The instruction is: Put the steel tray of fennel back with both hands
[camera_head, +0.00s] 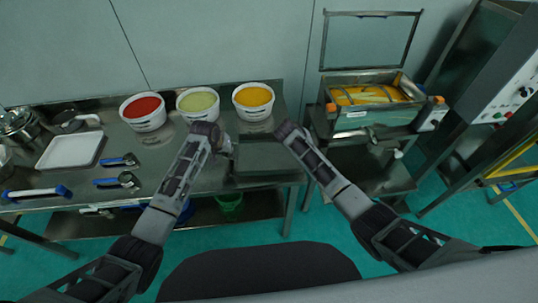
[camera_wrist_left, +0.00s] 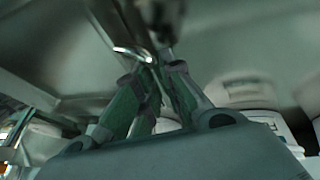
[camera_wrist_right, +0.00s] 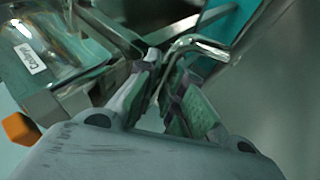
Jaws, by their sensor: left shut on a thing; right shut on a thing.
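The steel tray (camera_head: 262,157) is at the right end of the steel table, between my two grippers. I cannot make out any fennel in it. My left gripper (camera_head: 224,143) is at the tray's left side, shut on a bent metal handle (camera_wrist_left: 130,51). My right gripper (camera_head: 284,130) is at its right side, shut on the other wire handle (camera_wrist_right: 205,45). The tray's plain grey metal shows beside the fingers in the right wrist view (camera_wrist_right: 275,100). Whether the tray touches the table cannot be told.
Tubs of red (camera_head: 142,111), green (camera_head: 198,103) and yellow (camera_head: 254,100) contents line the table's back. A sieve machine (camera_head: 345,120) with yellow contents and raised lid frame stands right of the tray. A white tray (camera_head: 70,150) and several scoops lie left.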

